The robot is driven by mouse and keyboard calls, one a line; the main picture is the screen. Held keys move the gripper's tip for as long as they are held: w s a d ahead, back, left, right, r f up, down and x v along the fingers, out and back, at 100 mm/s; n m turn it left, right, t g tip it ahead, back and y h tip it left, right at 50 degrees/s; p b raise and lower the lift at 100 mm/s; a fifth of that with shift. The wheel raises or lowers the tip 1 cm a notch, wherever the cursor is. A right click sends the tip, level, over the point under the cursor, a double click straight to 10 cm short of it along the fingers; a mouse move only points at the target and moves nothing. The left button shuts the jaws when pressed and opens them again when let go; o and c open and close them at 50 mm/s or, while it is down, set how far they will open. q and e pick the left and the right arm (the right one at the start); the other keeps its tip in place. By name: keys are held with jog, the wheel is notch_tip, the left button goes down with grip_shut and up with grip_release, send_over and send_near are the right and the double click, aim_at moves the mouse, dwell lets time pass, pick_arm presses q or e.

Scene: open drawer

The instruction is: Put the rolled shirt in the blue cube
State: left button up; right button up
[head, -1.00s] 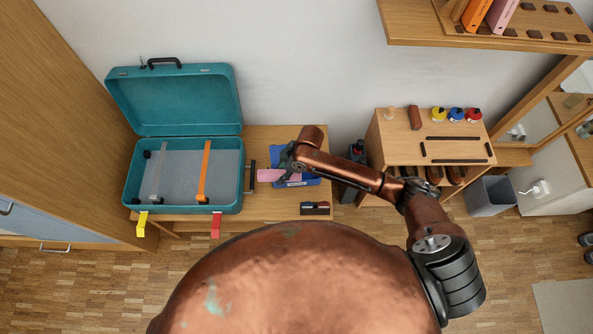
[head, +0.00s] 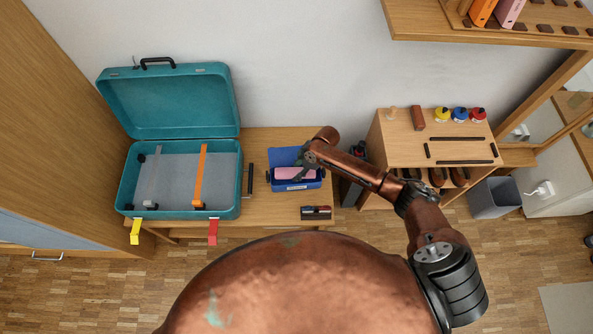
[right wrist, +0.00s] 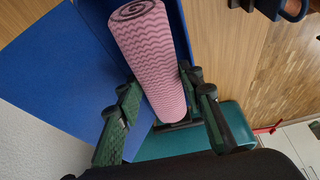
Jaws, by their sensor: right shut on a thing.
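The rolled shirt is a pink, wavy-patterned roll (head: 295,173) in the head view. It also shows large in the right wrist view (right wrist: 150,50), with a dark spiral at its end. The blue cube (head: 297,186) is an open blue box with its lid (head: 284,155) tilted back, on the wooden table. My right gripper (head: 306,163) is shut on the roll, with a green-padded finger on either side. The roll lies lengthwise over the box opening, within its outline; I cannot tell whether it touches the bottom. My left gripper is not in view.
An open teal suitcase (head: 128,180) with an orange strap (head: 200,175) stands left of the box.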

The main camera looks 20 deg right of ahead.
jog(key=shift+r, duration=0.1)
jog(key=shift+f, duration=0.65)
jog(key=o, duration=1)
jog(key=shift+c, duration=0.2)
jog(key=shift+r, duration=0.1)
jog(key=shift+r, duration=0.4)
jog(key=p+v, duration=0.3)
jog(key=v, duration=0.9)
